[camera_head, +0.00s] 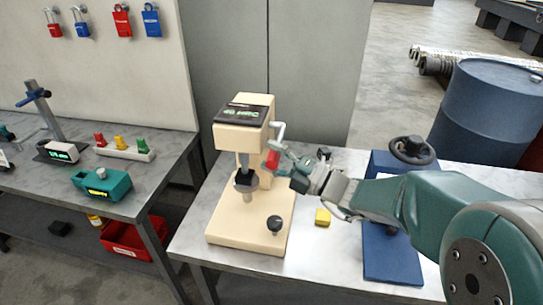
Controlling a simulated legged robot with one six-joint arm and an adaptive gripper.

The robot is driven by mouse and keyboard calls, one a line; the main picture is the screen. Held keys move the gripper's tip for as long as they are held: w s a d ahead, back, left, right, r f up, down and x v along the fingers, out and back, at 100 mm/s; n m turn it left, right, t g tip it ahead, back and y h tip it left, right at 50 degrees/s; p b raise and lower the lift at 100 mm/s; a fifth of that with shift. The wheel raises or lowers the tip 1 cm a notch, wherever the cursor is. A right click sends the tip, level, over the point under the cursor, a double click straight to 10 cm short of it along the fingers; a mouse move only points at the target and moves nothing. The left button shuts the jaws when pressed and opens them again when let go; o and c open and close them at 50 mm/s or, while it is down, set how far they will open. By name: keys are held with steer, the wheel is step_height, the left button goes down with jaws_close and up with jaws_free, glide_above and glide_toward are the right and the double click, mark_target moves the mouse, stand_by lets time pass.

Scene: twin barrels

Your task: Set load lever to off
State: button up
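A cream bench tester (240,135) with a dark display on top stands on the grey table. A light grey lever (279,131) sticks out of the right side of its head. A red piece (272,161), perhaps the load lever's grip, shows just below it. My gripper (283,161) reaches in from the right, with its fingertips right beside the red piece. Whether the fingers touch or close around it is too small to tell. The far side of the tester's head is hidden.
A small yellow block (322,217) lies on the table under my arm. A blue device (392,250) with a black handwheel (412,150) stands to the right, partly behind my arm. A black knob (274,223) sits on the tester's base. A second bench (130,200) is at left.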

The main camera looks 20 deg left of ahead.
steer(key=d+f, duration=0.2)
steer(key=d, duration=0.9)
steer(key=shift+d+f, duration=0.25)
steer(key=shift+d, duration=0.15)
steer(key=shift+s, duration=0.15)
